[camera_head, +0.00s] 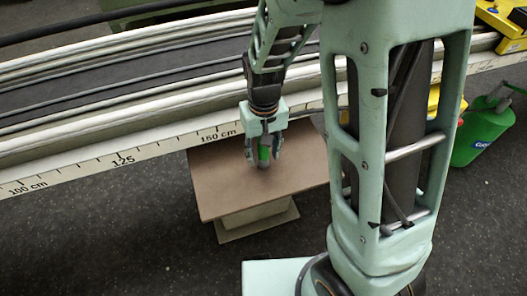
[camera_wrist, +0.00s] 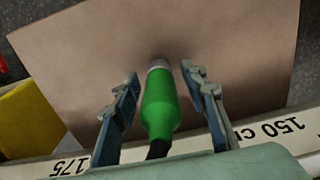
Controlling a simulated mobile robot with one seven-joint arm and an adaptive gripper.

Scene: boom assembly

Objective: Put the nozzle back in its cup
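The nozzle (camera_wrist: 162,105) is green with a grey tip and a dark hose or stem at its near end. In the wrist view it lies between the fingers of my gripper (camera_wrist: 159,74), with a narrow gap showing on each side, so the fingers are open around it. In the head view my gripper (camera_head: 264,158) points down over the brown board, with the green nozzle (camera_head: 264,153) upright between its fingers. The grey tip is at or close above the board; I cannot tell if it touches. I cannot make out a cup for the nozzle.
The brown board (camera_head: 228,190) is otherwise bare and stands on a pale base. A rail with a centimetre scale (camera_head: 75,172) runs behind it. A green container (camera_head: 482,133) is at the right, near yellow equipment (camera_head: 500,25). My arm hides part of the right side.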

